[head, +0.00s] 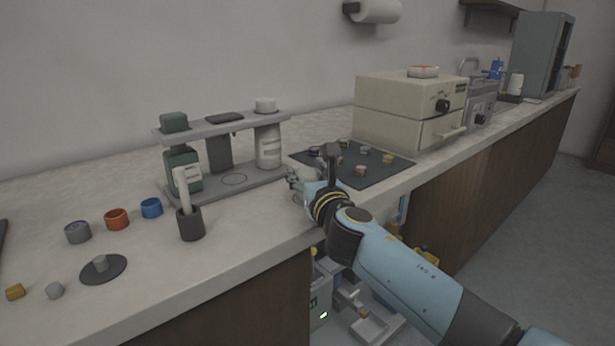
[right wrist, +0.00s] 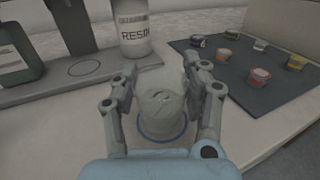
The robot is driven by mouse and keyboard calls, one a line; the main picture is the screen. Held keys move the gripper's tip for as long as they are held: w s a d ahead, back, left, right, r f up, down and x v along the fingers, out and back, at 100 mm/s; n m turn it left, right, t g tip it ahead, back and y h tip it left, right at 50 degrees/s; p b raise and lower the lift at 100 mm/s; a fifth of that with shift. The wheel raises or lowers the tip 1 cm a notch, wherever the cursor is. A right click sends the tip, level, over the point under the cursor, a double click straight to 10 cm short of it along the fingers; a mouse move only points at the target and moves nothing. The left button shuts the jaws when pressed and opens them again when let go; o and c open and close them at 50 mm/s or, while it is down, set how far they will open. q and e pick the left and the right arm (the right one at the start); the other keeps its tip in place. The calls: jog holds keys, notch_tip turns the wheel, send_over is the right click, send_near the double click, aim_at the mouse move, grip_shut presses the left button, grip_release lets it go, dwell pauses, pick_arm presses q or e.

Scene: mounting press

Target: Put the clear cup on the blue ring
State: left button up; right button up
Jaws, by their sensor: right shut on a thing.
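The clear cup (right wrist: 162,108) is between the two fingers of my right gripper (right wrist: 160,84), which is shut on it. In the right wrist view the cup looks upright. The blue ring (right wrist: 160,138) is a thin circle on the counter; its near edge shows just below the cup, and the rest is hidden by the cup and fingers. I cannot tell whether the cup touches the counter or hangs slightly above it. In the head view my right gripper (head: 303,181) is low over the counter's front part. My left gripper is not in view.
Left of the gripper stands a grey rack (head: 240,178) with a green bottle (head: 183,166) and a white bottle (head: 268,150). A dark mat (head: 375,175) with several small cups lies to the right. A dark holder (head: 190,224) and coloured rings are further left.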

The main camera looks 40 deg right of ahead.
jog(key=shift+f, duration=0.25)
jog(key=o, duration=1.1)
jog(key=shift+r, duration=0.1)
jog(key=shift+o, duration=0.2)
jog(key=shift+r, duration=0.15)
jog(key=v, duration=1.2)
